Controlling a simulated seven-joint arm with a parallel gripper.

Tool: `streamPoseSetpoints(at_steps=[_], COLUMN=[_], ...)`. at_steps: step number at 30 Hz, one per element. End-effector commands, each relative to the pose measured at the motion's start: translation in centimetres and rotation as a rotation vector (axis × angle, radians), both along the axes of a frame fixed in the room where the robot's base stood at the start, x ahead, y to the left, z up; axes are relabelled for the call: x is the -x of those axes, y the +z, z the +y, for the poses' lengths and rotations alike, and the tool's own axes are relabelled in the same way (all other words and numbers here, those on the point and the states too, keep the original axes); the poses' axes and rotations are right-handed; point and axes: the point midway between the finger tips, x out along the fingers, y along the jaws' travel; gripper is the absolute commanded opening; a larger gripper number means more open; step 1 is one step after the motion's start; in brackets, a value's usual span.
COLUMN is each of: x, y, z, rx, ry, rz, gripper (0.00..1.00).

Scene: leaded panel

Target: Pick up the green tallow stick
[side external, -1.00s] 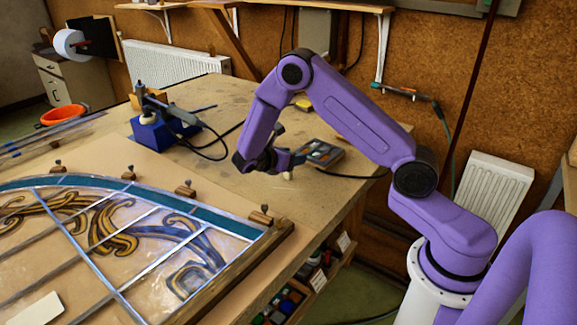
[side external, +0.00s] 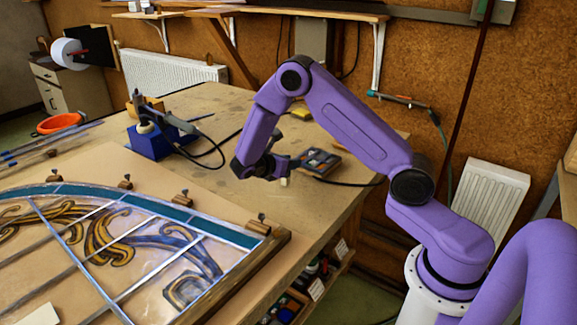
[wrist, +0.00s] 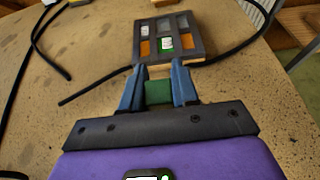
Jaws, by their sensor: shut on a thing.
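The green tallow stick (wrist: 158,92) shows in the wrist view as a short green block between the two blue fingers. My gripper (wrist: 158,78) is shut on it, with a finger against each side. The gripper's dark wrist part hides the stick's near end. In the side external view my gripper (side external: 287,166) is low over the right part of the bench, and the green of the stick cannot be made out there. A small pale piece (side external: 284,181) shows just under the fingers; I cannot tell what it is.
A dark compartment tray (wrist: 137,48) with colored pieces lies just beyond the fingers. A black cable (wrist: 95,88) runs past it. The leaded panel (side external: 130,235) lies at left. A blue stand (side external: 152,143) with a soldering tool is behind.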

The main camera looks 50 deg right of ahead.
Motion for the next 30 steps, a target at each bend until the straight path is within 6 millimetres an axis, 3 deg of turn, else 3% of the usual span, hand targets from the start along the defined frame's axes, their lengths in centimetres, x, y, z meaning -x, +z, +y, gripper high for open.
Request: streamPoseSetpoints(at_steps=[5,16,24,30], x=[0.0,5.0,10.2,12.4], y=[2.4,8.5,10.7,11.7], z=[0.1,1.5,3.1,3.7], rx=[-0.001,-0.002,-0.001,-0.001], ry=[0.001,0.002,0.003,0.003], rz=[-0.006,-0.005,-0.002,-0.001], gripper=[0.0,0.0,0.0,0.0])
